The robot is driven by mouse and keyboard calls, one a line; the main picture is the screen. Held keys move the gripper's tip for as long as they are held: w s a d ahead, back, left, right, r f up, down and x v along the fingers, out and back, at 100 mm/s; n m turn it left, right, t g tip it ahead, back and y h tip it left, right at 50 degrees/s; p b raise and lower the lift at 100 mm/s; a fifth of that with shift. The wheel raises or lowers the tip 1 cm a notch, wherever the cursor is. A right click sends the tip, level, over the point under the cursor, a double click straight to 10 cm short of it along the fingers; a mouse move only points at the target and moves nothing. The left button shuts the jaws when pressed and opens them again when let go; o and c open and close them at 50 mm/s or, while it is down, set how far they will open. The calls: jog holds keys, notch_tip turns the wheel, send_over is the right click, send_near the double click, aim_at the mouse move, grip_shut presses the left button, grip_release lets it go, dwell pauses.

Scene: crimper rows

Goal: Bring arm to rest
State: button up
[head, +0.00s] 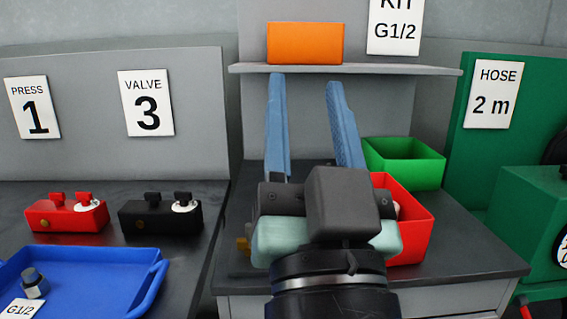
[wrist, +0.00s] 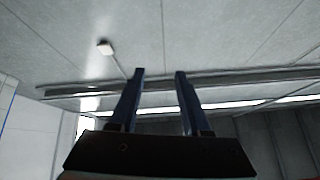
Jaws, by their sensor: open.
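My gripper (head: 306,82) is raised in the middle of the head view, with its two blue fingers pointing up and spread apart. It is open, with nothing between the fingers. In the wrist view my gripper (wrist: 160,72) also shows two separate fingers with only the ceiling and far wall behind them. In the head view it stands in front of the grey bench and shelf and hides part of them.
An orange box (head: 305,43) sits on the shelf (head: 400,70). A green bin (head: 405,165) and a red bin (head: 412,225) stand on the bench behind my gripper. At left are a blue tray (head: 100,262), a red block (head: 66,214) and a black block (head: 160,216).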

jog(key=s+a+r+n+t+h, duration=0.1)
jog(key=s+a+r+n+t, duration=0.15)
jog(key=s+r, duration=0.4)
notch_tip(320, 180, up, 20)
jog(key=w+m+p, duration=0.1)
jog(key=w+p, duration=0.1)
jog(key=p, duration=1.7)
jog(key=shift+d+r+p, duration=0.2)
jog(key=shift+p, duration=0.15)
